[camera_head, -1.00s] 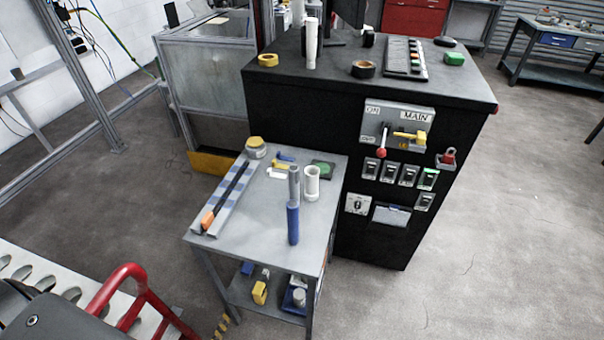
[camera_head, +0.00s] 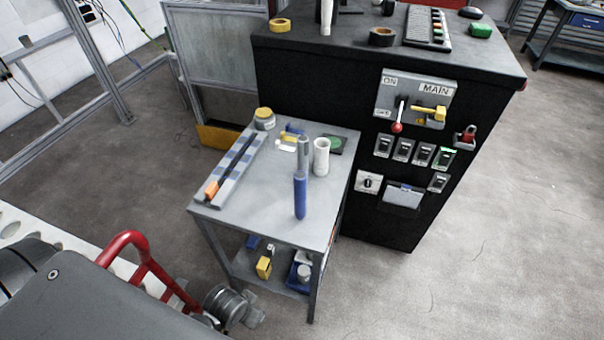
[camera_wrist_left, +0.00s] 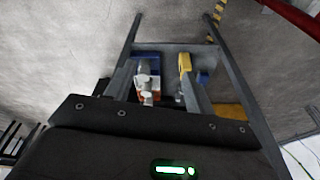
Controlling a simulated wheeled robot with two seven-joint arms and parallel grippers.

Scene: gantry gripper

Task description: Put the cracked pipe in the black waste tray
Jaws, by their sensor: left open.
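A white pipe (camera_head: 321,157) stands upright on the grey side table (camera_head: 265,205). Another white pipe (camera_head: 327,14) stands on top of the black cabinet, cut off by the frame's top. I cannot make out a crack on either. I cannot clearly identify a black waste tray; a dark square item with a green disc (camera_head: 337,145) lies behind the table pipe. My left gripper (camera_wrist_left: 158,76) shows in the left wrist view, open and empty, facing the table's lower shelf from some distance. My right gripper is not in view.
The black cabinet (camera_head: 310,95) with switches stands behind the table. Floor right of it is clear.

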